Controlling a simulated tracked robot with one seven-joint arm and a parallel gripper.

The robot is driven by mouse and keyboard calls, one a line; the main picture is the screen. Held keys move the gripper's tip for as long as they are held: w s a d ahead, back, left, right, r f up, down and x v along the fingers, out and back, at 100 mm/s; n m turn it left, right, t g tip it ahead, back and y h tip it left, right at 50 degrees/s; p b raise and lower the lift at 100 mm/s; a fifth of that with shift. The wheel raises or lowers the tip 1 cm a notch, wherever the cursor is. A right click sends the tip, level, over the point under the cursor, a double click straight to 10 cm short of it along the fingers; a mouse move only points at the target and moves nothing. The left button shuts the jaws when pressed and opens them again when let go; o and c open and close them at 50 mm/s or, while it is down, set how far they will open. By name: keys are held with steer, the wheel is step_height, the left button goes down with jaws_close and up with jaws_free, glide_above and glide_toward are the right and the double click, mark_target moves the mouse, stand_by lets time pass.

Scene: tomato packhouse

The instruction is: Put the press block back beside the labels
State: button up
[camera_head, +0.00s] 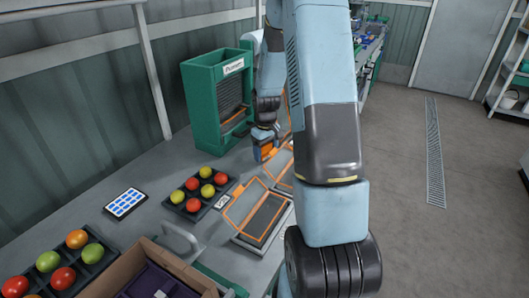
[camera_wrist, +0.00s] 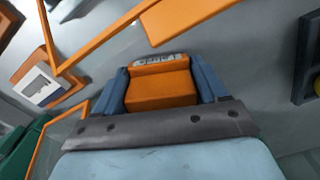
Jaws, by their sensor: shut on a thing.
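The press block (camera_head: 267,152) is orange and sits between my gripper's fingers (camera_head: 263,136), low over the bench beside the green press. In the wrist view the orange block (camera_wrist: 160,88) fills the gap between the two blue fingers (camera_wrist: 161,80), with a light grey strip along its far edge. My gripper is shut on it. Whether the block touches the bench I cannot tell. A white sheet with blue labels (camera_head: 125,203) lies flat on the bench at the left, well away from my gripper.
A green pusher-type housing (camera_head: 203,100) stands behind my gripper. A tray of tomatoes (camera_head: 197,209) and an open orange-edged case (camera_head: 262,217) lie nearer. More tomatoes and a cardboard box (camera_head: 190,270) stand in front. Bare bench surrounds the label sheet.

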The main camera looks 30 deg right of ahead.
steer(key=shift+f, duration=0.35)
stand_by(0.3)
steer(key=o, duration=0.9)
steer(key=shift+c, duration=1.2)
steer(key=shift+w, duration=0.1)
steer(key=shift+r, duration=3.55)
